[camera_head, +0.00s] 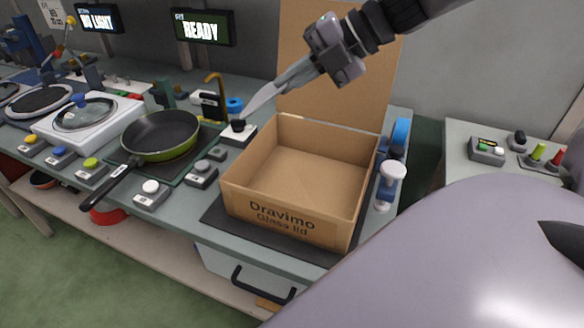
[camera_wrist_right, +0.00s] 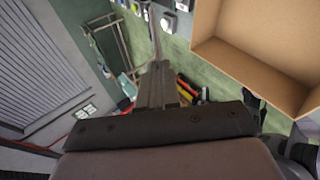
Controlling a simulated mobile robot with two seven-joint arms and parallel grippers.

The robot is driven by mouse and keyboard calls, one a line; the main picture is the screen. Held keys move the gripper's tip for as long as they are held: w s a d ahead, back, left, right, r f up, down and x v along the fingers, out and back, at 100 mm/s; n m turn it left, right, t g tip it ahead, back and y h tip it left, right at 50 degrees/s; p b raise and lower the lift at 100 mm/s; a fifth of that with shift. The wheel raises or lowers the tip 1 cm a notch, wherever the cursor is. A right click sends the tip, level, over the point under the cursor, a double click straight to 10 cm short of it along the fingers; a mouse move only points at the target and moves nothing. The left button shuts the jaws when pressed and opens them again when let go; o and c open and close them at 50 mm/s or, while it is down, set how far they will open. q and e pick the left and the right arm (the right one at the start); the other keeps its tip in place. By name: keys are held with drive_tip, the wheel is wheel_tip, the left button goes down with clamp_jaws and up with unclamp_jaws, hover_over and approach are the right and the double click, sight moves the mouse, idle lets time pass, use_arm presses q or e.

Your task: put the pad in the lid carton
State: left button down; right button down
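The open cardboard carton (camera_head: 292,218), printed "Dravimo Glass lid", stands on a dark mat with its back flap upright. Its visible floor is bare. It also shows in the right wrist view (camera_wrist_right: 262,55). My right gripper (camera_head: 243,116) reaches in from the upper right and points down and left, above the bench just left of the carton's back corner. In the right wrist view its fingers (camera_wrist_right: 158,70) look close together, with nothing clear between them. I cannot pick out a pad in either view. My left gripper is not in view.
A frying pan (camera_head: 160,136) sits left of the carton, with button boxes (camera_head: 201,174) between. A glass lid (camera_head: 84,113) lies on a white stand farther left. Blue and white fixtures (camera_head: 391,180) stand close to the carton's right side. A side table (camera_head: 470,185) is at right.

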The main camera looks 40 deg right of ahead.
wheel_tip(320, 180, down, 16)
drive_tip(key=b, duration=0.3)
drive_tip(key=shift+s+f, duration=0.15)
drive_tip(key=shift+f, duration=0.1)
wheel_tip(320, 180, down, 2)
drive_tip(key=shift+f+b, duration=0.15)
drive_tip(key=shift+b, duration=0.25)
drive_tip(key=shift+f, duration=0.35)
